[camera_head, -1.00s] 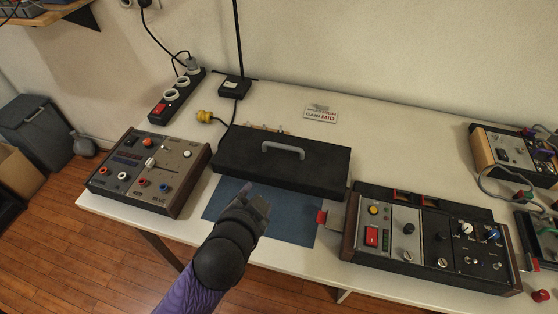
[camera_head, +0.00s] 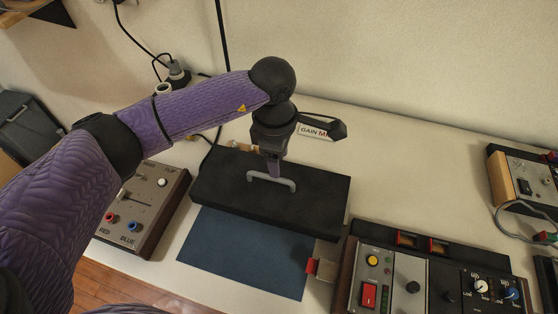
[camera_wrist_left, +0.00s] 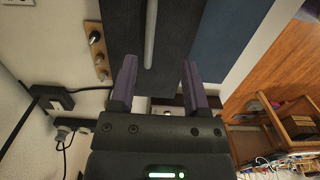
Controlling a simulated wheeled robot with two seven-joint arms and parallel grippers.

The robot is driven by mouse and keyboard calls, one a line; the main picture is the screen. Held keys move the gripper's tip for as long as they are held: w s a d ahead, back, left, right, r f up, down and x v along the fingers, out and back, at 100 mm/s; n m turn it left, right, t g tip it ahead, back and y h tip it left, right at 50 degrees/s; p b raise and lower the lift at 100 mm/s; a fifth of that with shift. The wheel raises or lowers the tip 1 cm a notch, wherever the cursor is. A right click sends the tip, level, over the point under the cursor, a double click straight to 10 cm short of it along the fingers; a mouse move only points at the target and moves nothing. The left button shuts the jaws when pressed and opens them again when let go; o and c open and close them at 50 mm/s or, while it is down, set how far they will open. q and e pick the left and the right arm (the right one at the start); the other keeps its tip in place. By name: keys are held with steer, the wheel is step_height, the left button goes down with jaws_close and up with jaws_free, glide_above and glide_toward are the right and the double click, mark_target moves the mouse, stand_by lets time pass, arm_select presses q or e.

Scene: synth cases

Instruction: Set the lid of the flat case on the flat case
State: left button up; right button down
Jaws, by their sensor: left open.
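A flat black slab-like piece, the lid of the flat case (camera_head: 315,202), lies on the table behind a blue mat, with a grey bar handle (camera_head: 285,184) on top. I cannot tell whether the flat case is beneath it; no separate case shows. My left gripper (camera_head: 273,171) points down at the handle, its fingers close to it. In the left wrist view, the gripper (camera_wrist_left: 159,68) is open, and the grey handle (camera_wrist_left: 151,35) lines up with the gap between its fingers. Contact cannot be told. My right gripper is not in view.
The blue mat (camera_head: 240,255) in front is bare. A control box (camera_head: 155,200) stands left, partly behind my arm. A larger panel box (camera_head: 400,285) is at front right, a small red-tipped piece (camera_head: 312,267) beside it. A sign (camera_head: 313,132) lies behind the lid.

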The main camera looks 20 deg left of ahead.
mark_target(270, 178)
arm_select(q)
steer(key=shift+w+a+f+y, duration=0.1)
steer(key=shift+w+a+y, duration=0.2)
steer(key=shift+w+a, duration=0.25)
steer(key=f, duration=0.1)
steer(key=f+b, duration=0.1)
steer(key=f, duration=0.2)
steer(key=shift+s+a+f+b, duration=0.1)
steer(key=shift+s+f+b, duration=0.25)
steer(key=shift+f+b, duration=0.05)
steer(key=f, duration=0.1)
steer(key=f+b, duration=0.1)
steer(key=f, duration=0.2)
steer(key=shift+w+a+f+b, duration=0.25)
steer(key=shift+w+a+b, duration=0.1)
steer(key=shift+w+a, duration=0.05)
steer(key=shift+f, duration=0.1)
jaws_close()
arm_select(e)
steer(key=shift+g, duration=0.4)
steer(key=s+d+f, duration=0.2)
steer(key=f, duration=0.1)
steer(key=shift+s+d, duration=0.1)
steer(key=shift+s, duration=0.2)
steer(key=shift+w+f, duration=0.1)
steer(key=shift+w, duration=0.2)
